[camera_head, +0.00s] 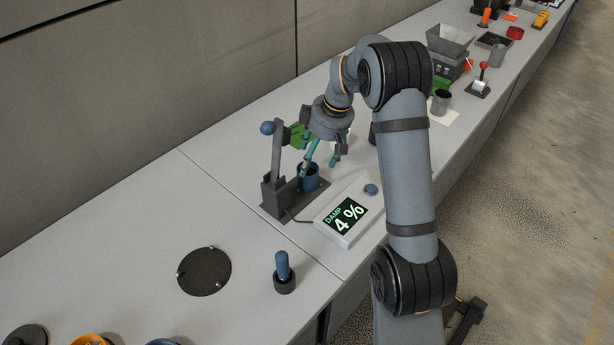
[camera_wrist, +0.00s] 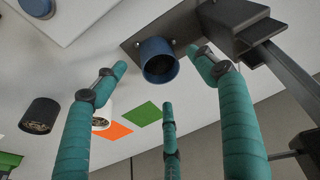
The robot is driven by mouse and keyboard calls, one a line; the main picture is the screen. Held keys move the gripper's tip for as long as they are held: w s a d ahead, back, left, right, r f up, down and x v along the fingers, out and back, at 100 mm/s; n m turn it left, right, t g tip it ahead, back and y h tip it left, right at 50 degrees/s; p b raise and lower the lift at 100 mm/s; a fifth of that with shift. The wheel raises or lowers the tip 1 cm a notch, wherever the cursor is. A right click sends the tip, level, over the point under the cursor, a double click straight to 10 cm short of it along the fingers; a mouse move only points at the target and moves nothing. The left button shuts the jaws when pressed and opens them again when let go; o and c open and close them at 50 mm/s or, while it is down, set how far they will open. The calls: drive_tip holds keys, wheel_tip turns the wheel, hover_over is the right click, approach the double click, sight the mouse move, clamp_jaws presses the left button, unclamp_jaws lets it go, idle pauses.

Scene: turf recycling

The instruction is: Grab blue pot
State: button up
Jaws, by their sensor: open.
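The blue pot (camera_head: 308,178) stands upright on the dark base of a small stand, left of the display box. In the wrist view the blue pot (camera_wrist: 157,58) shows near the top centre, with its round opening facing the camera and a dark inside. My gripper (camera_head: 322,155) has teal fingers, spread open, just above and beside the pot. In the wrist view my gripper (camera_wrist: 163,85) has one finger on each side of the pot and a third below it. No finger clearly touches the pot.
The stand's upright lever (camera_head: 277,150) with a blue knob rises close left of the pot. A display box (camera_head: 347,212) reading "DAMP 4 %" sits to the right. A dark cup (camera_wrist: 39,115) stands off left.

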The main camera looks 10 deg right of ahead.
sight(310, 169)
drive_tip(key=p+x, duration=0.1)
drive_tip(key=x, duration=0.6)
drive_tip(key=shift+w+d, duration=0.1)
drive_tip(key=shift+c, duration=0.4)
drive_tip(key=c, duration=1.1)
drive_tip(key=shift+c, duration=0.6)
